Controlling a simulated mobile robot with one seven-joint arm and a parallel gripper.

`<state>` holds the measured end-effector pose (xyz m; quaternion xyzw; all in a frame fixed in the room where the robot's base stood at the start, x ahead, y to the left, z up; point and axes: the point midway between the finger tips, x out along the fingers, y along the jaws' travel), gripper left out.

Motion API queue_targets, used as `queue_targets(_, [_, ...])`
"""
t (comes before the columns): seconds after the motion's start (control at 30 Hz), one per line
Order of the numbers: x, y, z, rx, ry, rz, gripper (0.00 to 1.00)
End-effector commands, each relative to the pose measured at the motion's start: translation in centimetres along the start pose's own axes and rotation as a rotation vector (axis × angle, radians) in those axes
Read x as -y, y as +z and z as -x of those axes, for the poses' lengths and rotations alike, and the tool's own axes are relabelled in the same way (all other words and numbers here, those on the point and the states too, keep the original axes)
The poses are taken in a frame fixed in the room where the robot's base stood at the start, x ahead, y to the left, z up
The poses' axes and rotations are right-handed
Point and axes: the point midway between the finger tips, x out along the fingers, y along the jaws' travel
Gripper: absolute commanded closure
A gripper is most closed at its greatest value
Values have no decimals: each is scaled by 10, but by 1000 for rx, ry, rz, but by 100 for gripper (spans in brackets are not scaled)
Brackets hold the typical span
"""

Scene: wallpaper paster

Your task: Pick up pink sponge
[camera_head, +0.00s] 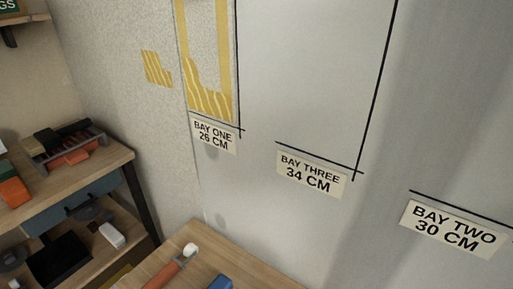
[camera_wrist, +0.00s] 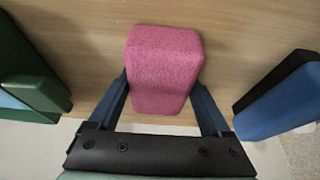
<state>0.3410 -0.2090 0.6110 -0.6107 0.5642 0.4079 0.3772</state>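The pink sponge (camera_wrist: 165,70) is in the upper middle of the wrist view, against a wooden surface (camera_wrist: 95,35). My gripper (camera_wrist: 162,80) has one dark blue finger on each side of it. The fingertips meet the sponge's left and right edges in the picture, and I see no clear gap there. Whether they press on it or only stand around it cannot be told. The sponge and my gripper do not show in the head view.
In the wrist view, a green object (camera_wrist: 30,85) lies to the left and a blue and black block (camera_wrist: 280,95) to the right. In the head view, a wooden bench (camera_head: 215,262) holds an orange-handled tool (camera_head: 170,268).

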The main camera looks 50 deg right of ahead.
Motion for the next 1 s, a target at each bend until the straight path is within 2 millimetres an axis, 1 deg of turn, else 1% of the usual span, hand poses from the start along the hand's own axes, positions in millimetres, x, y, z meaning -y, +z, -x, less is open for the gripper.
queue_targets(0.03, [0, 0, 0, 0, 0, 0, 56])
queue_targets(0.1, [0, 0, 0, 0, 0, 0, 68])
queue_targets(0.13, [0, 0, 0, 0, 0, 0, 72])
queue_targets(0.33, [0, 0, 0, 0, 0, 0, 72])
queue_targets(0.43, [0, -2, 5, 0, -1, -1, 72])
queue_targets(0.8, [1, -31, 74, -2, -2, -1, 72])
queue_targets(0.9, [0, -36, 86, -1, -1, -2, 72])
queue_targets(1.0, [0, -39, 94, -1, 0, -1, 72])
